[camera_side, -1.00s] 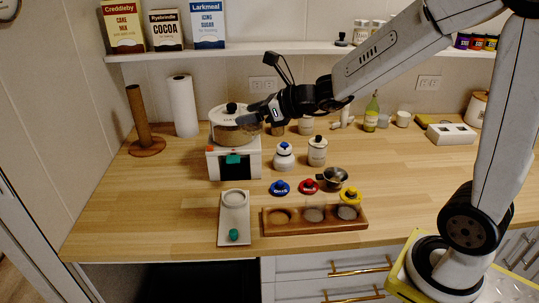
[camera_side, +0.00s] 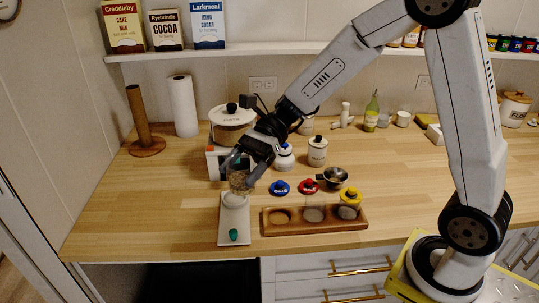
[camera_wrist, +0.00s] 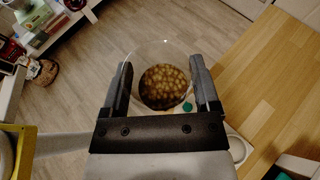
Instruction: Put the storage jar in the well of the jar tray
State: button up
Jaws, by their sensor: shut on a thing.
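The storage jar (camera_side: 238,181) is clear glass with tan, bean-like contents. My gripper (camera_side: 243,165) is shut on it. The wrist view shows the jar (camera_wrist: 165,84) from above, open-topped, between the two fingers (camera_wrist: 162,70). In the side view it is over the round pan of a white scale-like stand (camera_side: 233,222); I cannot tell if they touch. The jar tray (camera_side: 315,227) is the wooden tray to the right, with a row of round wells. Its left well (camera_side: 281,217) looks empty. The middle and right wells appear to hold clear jars.
A large pot (camera_side: 233,124) stands on a white appliance at back left. The right counter is mostly clear.

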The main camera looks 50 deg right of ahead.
jog(key=s+f+n+g+h, duration=0.4)
jog(key=s+n+g+h, duration=0.2)
jog(key=n+g, duration=0.45)
jog(key=s+d+n+t+h, duration=0.25)
jog(key=d+n+h, duration=0.55)
jog(key=n+h, duration=0.85)
jog(key=w+d+r+n+t+h, duration=0.4)
jog(key=w+r+n+t, duration=0.4)
jog(key=n+t, duration=0.55)
notch_tip(320, 180, down, 14)
jog(key=shift+w+a+y, duration=0.15)
jog(key=shift+w+y, duration=0.05)
jog(key=shift+y, duration=0.15)
jog(key=shift+f+m+t, duration=0.1)
jog(key=shift+m+t, duration=0.15)
